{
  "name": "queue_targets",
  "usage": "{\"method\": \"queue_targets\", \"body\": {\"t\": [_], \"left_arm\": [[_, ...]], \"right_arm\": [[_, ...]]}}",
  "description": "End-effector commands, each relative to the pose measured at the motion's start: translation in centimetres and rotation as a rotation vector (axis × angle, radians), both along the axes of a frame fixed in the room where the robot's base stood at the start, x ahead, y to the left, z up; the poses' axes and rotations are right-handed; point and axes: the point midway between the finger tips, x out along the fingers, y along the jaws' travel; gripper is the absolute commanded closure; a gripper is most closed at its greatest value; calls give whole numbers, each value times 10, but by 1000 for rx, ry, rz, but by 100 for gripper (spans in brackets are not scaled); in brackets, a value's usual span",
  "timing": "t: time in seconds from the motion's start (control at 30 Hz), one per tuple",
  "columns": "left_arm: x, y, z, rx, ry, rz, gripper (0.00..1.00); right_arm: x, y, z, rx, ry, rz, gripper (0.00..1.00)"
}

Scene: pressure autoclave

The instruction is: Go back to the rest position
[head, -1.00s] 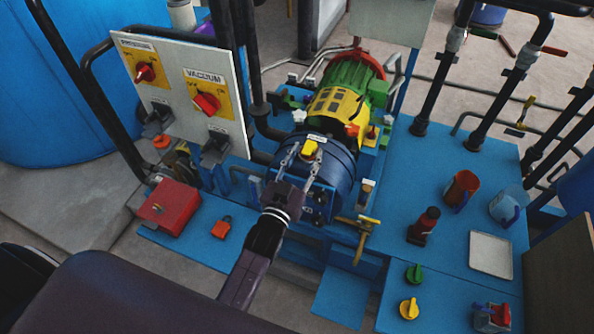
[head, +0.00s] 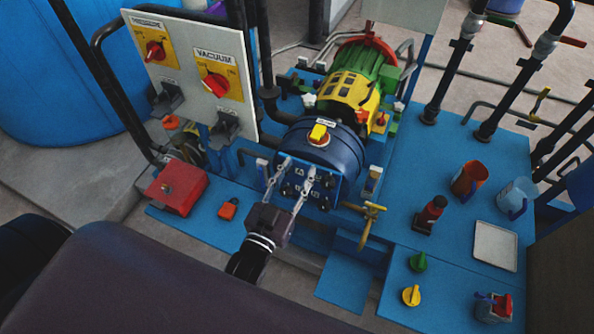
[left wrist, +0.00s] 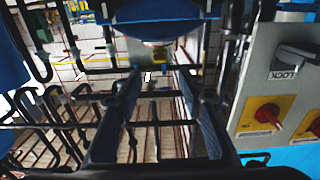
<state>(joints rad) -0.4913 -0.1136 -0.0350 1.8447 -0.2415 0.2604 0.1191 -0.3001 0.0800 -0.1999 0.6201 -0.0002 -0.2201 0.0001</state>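My left gripper (head: 296,168) is open and empty in front of the round blue autoclave vessel (head: 335,155). Its two fingers are spread and point at the vessel front, below the yellow knob (head: 318,133) on top; they overlap the front in the picture, and I cannot tell the exact gap. In the left wrist view the open fingers (left wrist: 158,78) have nothing between them, and a blue rounded body (left wrist: 160,10) hangs above. My right gripper is not in view.
A panel with red pressure and vacuum switches (head: 215,84) stands left of the vessel. A red box (head: 176,188) and an orange padlock-like item (head: 229,208) lie below it. A brass valve handle (head: 370,215) sticks out at right. Cups, a bottle and a white tray (head: 495,246) stand on the blue table.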

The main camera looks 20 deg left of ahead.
Motion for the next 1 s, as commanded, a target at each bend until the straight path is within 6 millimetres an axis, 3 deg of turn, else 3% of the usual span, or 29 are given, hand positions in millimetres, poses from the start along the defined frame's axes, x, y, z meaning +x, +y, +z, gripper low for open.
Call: {"method": "queue_targets", "body": {"t": [0.3,0.37,0.43,0.57,0.67,0.8,0.87,1.0], "left_arm": [[0,-1,-4,0,8,-1,64],[0,-2,-16,-1,32,-6,64],[-3,-6,-42,-2,83,-15,64],[-16,-17,-124,3,250,-44,64],[-39,-23,-198,15,408,-69,64],[-87,-26,-295,37,633,-97,64],[-113,-24,-333,51,729,-109,64],[-184,-11,-413,88,959,-127,64]], "right_arm": [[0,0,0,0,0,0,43],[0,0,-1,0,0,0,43],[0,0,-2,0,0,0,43],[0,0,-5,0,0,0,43],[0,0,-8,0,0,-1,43],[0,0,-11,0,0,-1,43],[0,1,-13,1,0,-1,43],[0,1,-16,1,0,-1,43]]}}
